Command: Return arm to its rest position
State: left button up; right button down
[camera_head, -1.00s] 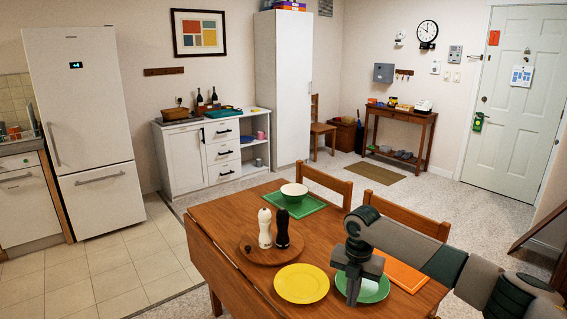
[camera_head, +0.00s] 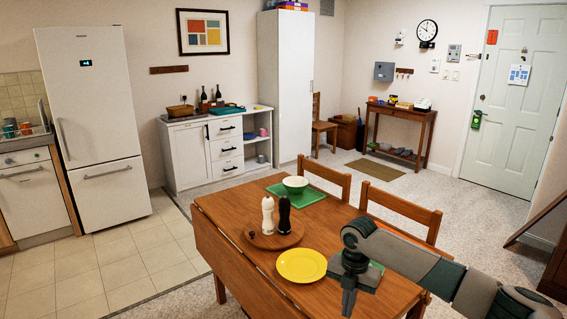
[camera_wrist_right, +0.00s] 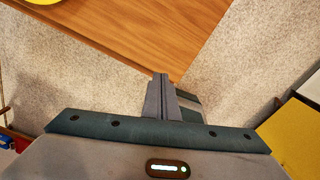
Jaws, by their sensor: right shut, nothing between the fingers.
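My right arm comes in from the right in the head view. My left arm and gripper are not in view.
The table (camera_head: 235,240) holds a yellow plate (camera_head: 302,265), white (camera_head: 268,214) and black (camera_head: 284,215) mills on a round board, and a white-green bowl (camera_head: 295,184) on a green mat. Chairs (camera_head: 402,212) stand behind it. In the wrist view, a yellow surface (camera_wrist_right: 294,140) is at right.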

jog(key=s+a+f+m+y, duration=0.1)
jog(key=s+a+f+m, duration=0.3)
jog(key=s, duration=0.3)
jog(key=s+a+f+m+t+y, duration=0.1)
jog(key=s+a+f+m, duration=0.1)
jog(key=s+a+f, duration=0.4)
jog(key=s+a+f+m+y, duration=0.2)
jog(key=s+a+f+m, duration=0.15)
jog(key=s, duration=0.45)
jog(key=s+d+m+t+h, duration=0.1)
jog(key=s+d+m+h, duration=0.1)
jog(key=s+d+m, duration=0.85)
jog(key=s+d+m+t+h, duration=0.2)
jog(key=s+d+m, duration=0.6)
jog(key=s, duration=0.5)
jog(key=s+a+f+x, duration=0.1)
jog(key=s+x, duration=0.1)
jog(key=x, duration=0.9)
jog(key=s+x, duration=0.2)
jog(key=x, duration=0.9)
jog(key=s+f, duration=0.5)
jog(key=f, duration=0.5)
jog(key=s+f+n+y, duration=0.1)
jog(key=s+f, duration=0.3)
jog(key=f, duration=0.6)
jog(key=shift+s+a, duration=0.15)
jog(key=shift+s, duration=0.25)
jog(key=shift+f, duration=0.1)
